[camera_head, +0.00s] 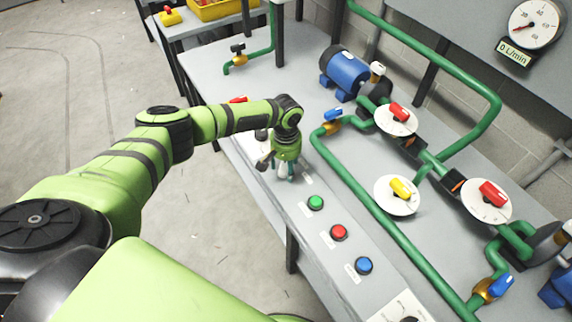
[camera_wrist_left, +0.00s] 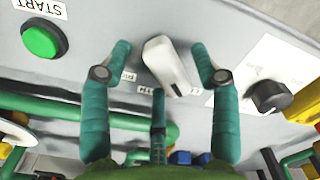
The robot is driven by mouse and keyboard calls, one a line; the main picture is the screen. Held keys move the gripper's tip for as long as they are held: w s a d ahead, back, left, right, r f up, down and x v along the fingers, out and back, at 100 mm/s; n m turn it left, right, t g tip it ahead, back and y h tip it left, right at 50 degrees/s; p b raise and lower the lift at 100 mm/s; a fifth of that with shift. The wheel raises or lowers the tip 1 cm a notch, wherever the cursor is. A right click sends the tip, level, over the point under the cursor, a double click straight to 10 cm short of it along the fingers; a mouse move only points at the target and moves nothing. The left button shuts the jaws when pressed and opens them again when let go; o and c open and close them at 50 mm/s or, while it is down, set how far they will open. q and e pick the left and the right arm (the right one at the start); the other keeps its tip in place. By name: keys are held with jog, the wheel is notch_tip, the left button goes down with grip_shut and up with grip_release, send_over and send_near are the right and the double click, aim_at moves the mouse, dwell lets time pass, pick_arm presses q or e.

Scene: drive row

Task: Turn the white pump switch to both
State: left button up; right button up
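The white pump switch (camera_wrist_left: 168,66) is a pale lever on the grey panel, with small labels beside it that are partly covered and hard to read. It points slantwise in the left wrist view. My left gripper (camera_head: 279,169) is over the panel in the head view and hides most of the switch there. In the left wrist view its teal fingers (camera_wrist_left: 162,60) are spread, with one on each side of the switch and a third below it. I see gaps between the side fingers and the switch. My right gripper is in neither view.
A green START button (camera_wrist_left: 42,38) sits beside the switch, with a red button (camera_head: 338,232) and a blue button (camera_head: 363,265) further along. A black knob (camera_wrist_left: 268,96) is on the other side. Green pipes (camera_head: 355,180) and a blue motor (camera_head: 346,72) stand behind the panel.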

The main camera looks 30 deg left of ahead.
pick_arm(q)
jog(key=c, duration=1.1)
jog(key=shift+m, duration=0.3)
jog(key=m, duration=0.3)
jog(key=m+p, duration=0.1)
jog(key=shift+s+a, duration=0.1)
jog(key=shift+s, duration=0.15)
jog(key=shift+a+f+m, duration=0.1)
jog(key=shift+a+m, duration=0.05)
jog(key=shift+m, duration=1.95)
jog(key=o, duration=1.2)
